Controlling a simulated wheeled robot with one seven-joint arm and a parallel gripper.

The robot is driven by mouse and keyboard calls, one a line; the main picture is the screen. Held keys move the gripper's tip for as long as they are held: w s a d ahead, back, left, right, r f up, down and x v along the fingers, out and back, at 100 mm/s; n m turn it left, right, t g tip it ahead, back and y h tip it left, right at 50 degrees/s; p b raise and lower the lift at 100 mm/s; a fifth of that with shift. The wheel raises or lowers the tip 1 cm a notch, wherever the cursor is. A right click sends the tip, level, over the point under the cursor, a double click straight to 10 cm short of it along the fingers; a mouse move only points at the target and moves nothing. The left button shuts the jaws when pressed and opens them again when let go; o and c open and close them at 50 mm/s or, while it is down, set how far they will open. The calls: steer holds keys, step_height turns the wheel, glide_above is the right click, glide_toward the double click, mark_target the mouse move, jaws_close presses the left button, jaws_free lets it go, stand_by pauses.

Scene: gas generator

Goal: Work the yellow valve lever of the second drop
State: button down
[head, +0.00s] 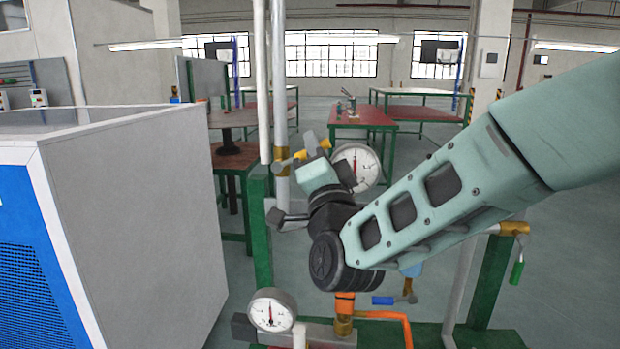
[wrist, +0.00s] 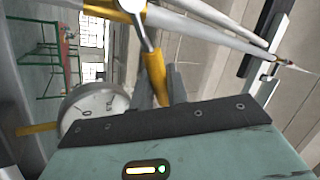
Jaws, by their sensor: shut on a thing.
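The yellow valve lever (head: 299,155) is in the head view, beside the upright pipe. Its yellow grip shows on both sides of a dark finger of my gripper (head: 311,146). In the wrist view the yellow lever (wrist: 154,75) runs on a metal stem from a fitting near the top edge down between the two dark fingers of my gripper (wrist: 161,86). My gripper is shut on the lever. The lever's lower end is partly hidden by the fingers and the gripper body.
A large pressure gauge (head: 367,160) sits right behind my gripper; a smaller gauge (head: 272,312) is lower left. A blue-handled valve (head: 383,300) and a green-handled valve (head: 517,272) are to the right. A large grey cabinet (head: 135,220) fills the left.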

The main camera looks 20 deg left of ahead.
steer(key=f+m+t+h+b, duration=0.1)
steer(key=m+h+b, duration=0.1)
steer(key=m+b, duration=0.1)
steer(key=f+m+t+h+b, duration=0.1)
steer(key=m+h+b, duration=0.1)
steer(key=b, duration=0.3)
steer(key=d+f+m+t+h+b, duration=0.1)
steer(key=f+m+h+b, duration=0.1)
steer(key=m+b, duration=0.2)
steer(key=shift+w+m+t, duration=0.15)
steer(key=shift+m+t, duration=0.15)
steer(key=shift+m+h+b, duration=0.3)
steer(key=shift+b, duration=0.05)
steer(key=c, duration=1.4)
jaws_free()
steer(key=shift+c, duration=0.2)
steer(key=s+d+f, duration=0.1)
steer(key=s+d, duration=0.2)
steer(key=s, duration=1.1)
steer(key=shift+f, duration=0.3)
